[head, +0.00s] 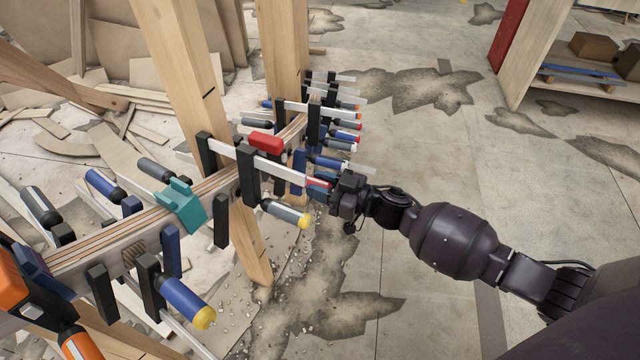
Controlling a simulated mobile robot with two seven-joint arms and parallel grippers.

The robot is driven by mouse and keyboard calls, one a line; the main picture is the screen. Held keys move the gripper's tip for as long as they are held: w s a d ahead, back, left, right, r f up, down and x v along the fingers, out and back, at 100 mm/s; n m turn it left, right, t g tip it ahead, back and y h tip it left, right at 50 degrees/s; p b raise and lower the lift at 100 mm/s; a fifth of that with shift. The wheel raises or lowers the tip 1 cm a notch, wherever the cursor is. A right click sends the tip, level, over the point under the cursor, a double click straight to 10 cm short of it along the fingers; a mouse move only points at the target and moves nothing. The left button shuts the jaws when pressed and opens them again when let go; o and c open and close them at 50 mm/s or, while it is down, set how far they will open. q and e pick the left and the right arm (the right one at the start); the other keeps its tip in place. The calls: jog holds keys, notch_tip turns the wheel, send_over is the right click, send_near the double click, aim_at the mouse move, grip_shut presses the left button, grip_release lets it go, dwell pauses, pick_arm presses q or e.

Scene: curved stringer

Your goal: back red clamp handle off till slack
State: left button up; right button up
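A curved laminated wood stringer (168,212) runs from the lower left to the upper middle, with bar clamps along it. A clamp handle with red on it (319,182) shows in the middle, at the fingers of my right gripper (326,187). The gripper reaches it from the right. The fingers are small and dark here and partly hide the handle, so I cannot tell whether they are closed on it. The clamp's jaw and pad at the wood are mostly hidden behind other clamps. My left gripper is not in view.
Neighbouring clamps crowd close: a grey handle with a yellow end (285,214), a blue handle with a yellow end (187,302) and a red block (266,143). A wooden post (187,60) stands behind. Open floor (430,150) lies to the right.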

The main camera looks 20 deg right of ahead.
jog(key=c, duration=0.4)
